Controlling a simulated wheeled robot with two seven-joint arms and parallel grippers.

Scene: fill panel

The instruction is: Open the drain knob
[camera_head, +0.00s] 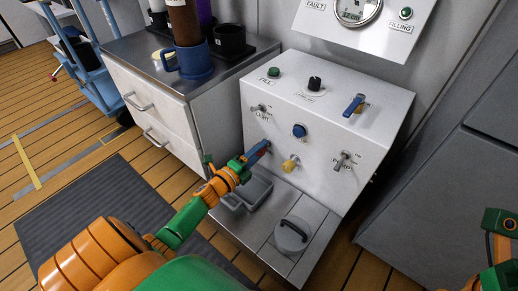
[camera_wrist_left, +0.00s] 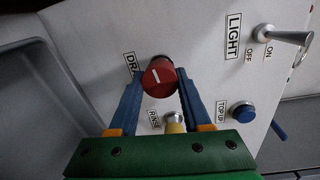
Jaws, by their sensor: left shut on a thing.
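The red drain knob (camera_wrist_left: 159,78) sits on the white panel (camera_wrist_left: 205,85) in the left wrist view, with a white line on its face. A partly hidden label starting "DR" is beside it. My left gripper (camera_wrist_left: 158,88) has its two blue fingers on either side of the knob and is shut on it. In the head view my left gripper (camera_head: 260,151) reaches the lower left of the panel front and largely hides the knob. Part of my right arm shows at the right edge of the head view; its fingers are out of sight.
A yellow rinse knob (camera_head: 290,163), a blue top-up button (camera_head: 299,131), a light switch (camera_head: 259,108) and a pump switch (camera_head: 342,160) are close by. A grey basin (camera_head: 254,192) and a round lid (camera_head: 291,234) lie below. A drawer cabinet (camera_head: 150,100) stands left.

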